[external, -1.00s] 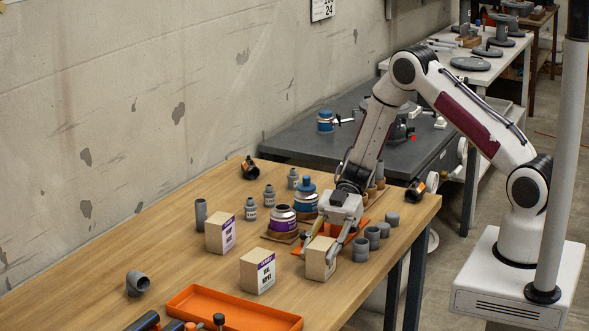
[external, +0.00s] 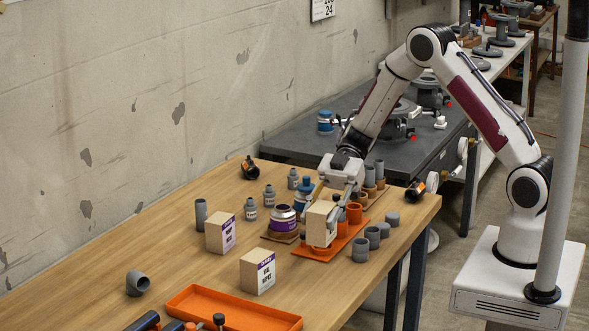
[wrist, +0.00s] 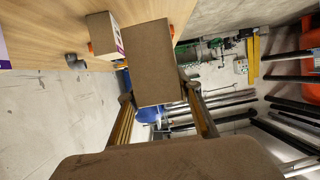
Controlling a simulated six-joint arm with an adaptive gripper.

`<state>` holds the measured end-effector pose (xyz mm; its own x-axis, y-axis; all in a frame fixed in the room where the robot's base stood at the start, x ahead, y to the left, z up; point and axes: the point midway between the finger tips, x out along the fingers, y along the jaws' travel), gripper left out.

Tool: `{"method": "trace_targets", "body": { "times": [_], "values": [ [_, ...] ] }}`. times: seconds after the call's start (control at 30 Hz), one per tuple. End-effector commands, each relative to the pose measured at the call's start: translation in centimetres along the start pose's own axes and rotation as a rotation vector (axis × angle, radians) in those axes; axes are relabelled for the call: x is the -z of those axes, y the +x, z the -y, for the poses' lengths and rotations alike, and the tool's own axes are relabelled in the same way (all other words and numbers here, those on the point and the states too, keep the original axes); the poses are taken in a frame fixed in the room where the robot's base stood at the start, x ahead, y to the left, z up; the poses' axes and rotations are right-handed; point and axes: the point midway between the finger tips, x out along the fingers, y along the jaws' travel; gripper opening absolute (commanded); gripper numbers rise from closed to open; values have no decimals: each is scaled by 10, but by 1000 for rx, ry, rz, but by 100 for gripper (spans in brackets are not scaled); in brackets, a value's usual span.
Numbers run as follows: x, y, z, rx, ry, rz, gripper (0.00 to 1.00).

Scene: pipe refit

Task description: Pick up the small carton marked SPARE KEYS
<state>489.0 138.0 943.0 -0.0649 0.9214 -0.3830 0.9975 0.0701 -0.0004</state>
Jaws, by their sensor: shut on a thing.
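A small tan carton (external: 320,224) is held in my gripper (external: 338,203), above the orange mat at the near right of the bench. My gripper is shut on it. No lettering on it can be read, so I cannot tell whether it says SPARE KEYS. In the wrist view the carton (wrist: 150,62) shows plain brown faces between my gripper's fingers (wrist: 158,94). Two similar cartons stand on the bench: one with a purple-banded label, seemingly OIL WIPES (external: 257,272), and one with a purple label too small to read (external: 219,233).
An orange mat (external: 338,246) with orange fittings lies under the held carton. Grey pipe fittings (external: 361,250) stand to its right. An empty orange tray (external: 232,309) lies at the front.

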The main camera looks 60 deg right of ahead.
Motion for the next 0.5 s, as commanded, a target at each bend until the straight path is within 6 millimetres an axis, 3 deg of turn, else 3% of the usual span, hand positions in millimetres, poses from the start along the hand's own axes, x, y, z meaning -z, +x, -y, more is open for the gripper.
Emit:
{"method": "trace_targets", "body": {
  "times": [0.5],
  "values": [
    [7,-3,0,0,-1,-1,12]
  ]
}}
